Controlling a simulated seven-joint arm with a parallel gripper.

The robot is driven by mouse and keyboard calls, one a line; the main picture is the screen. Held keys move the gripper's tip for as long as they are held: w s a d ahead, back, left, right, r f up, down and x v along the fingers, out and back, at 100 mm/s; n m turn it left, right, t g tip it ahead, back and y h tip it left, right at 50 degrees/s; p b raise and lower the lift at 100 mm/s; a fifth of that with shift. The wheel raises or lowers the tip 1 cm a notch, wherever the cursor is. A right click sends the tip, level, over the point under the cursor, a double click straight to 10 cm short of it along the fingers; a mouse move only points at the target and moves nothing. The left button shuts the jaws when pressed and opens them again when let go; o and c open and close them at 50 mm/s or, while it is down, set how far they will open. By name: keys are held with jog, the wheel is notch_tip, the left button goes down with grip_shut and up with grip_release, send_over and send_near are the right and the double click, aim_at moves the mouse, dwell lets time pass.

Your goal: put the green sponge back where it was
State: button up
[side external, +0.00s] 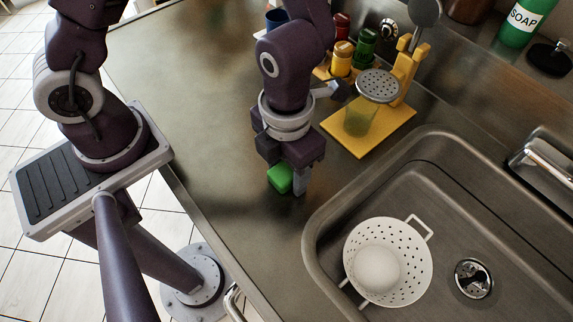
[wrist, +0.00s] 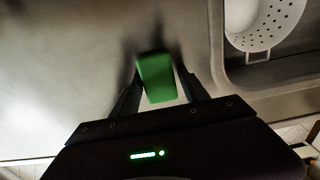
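The green sponge (side external: 280,178) is a small bright block at the lower end of my gripper (side external: 287,180), over the bare steel counter left of the sink. In the wrist view the sponge (wrist: 155,80) sits between the two fingers of my gripper (wrist: 158,82), slightly tilted, with a finger along each side. My gripper looks shut on it. The sponge is low, close to the counter; I cannot tell whether its underside touches the steel.
Several small jars (side external: 341,58) stand farther back. The sink (side external: 420,190) holds a white colander (side external: 405,284) with a pale round thing inside. The counter to the left (side external: 190,90) is clear.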

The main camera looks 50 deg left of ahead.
aim_at(287, 170)
jog(key=shift+a, duration=0.1)
notch_tip(287, 170, up, 12)
jog(key=s+a+r+m+t, duration=0.2)
jog(key=a+m, duration=0.3)
jog(key=m, duration=0.7)
jog(key=s+a+r+m+t, duration=0.1)
jog(key=a+r+m, duration=0.3)
jog(key=m, duration=0.8)
jog(key=s+a+r+m+t, duration=0.2)
jog(key=a+m, duration=0.5)
jog(key=m, duration=0.5)
jog(key=shift+s+a+r+t, duration=0.25)
jog(key=shift+s+r, duration=0.3)
jog(key=shift+r, duration=0.35)
